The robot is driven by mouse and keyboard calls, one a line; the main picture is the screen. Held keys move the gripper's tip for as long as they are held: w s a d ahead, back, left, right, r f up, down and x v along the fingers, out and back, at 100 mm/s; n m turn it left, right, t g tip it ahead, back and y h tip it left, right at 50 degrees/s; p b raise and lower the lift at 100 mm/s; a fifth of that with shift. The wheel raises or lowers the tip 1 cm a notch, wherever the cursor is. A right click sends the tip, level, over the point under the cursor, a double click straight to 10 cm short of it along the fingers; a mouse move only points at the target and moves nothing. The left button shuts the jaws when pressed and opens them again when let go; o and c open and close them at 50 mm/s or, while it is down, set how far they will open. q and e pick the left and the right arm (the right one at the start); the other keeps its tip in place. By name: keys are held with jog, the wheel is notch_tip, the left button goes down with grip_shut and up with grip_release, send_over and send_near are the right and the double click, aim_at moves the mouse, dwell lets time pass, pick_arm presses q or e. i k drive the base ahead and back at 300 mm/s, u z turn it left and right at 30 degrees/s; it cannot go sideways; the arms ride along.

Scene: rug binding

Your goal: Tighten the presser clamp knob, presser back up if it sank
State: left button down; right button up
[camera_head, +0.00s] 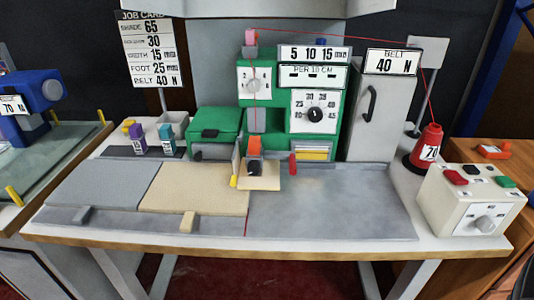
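The green binding machine (273,118) stands at the back middle of the table. Its orange presser block (254,145) hangs over a small tan plate (260,183), with a dark round part (253,169) just below it; I cannot tell for sure if this is the clamp knob. A red handle (292,163) stands to its right. Whether the presser has sunk is too small to tell. Neither of my grippers is in view.
Grey and tan pieces (195,186) lie on the left of the table; the grey right side (330,205) is clear. A red thread cone (430,142) and a control box (470,200) stand at right. A job card (150,50) stands at back left.

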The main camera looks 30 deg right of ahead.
aim_at(254, 166)
jog(key=k, duration=0.5)
jog(key=u, duration=1.55)
jog(key=i, duration=1.15)
jog(key=z, duration=2.65)
jog(key=i, duration=0.5)
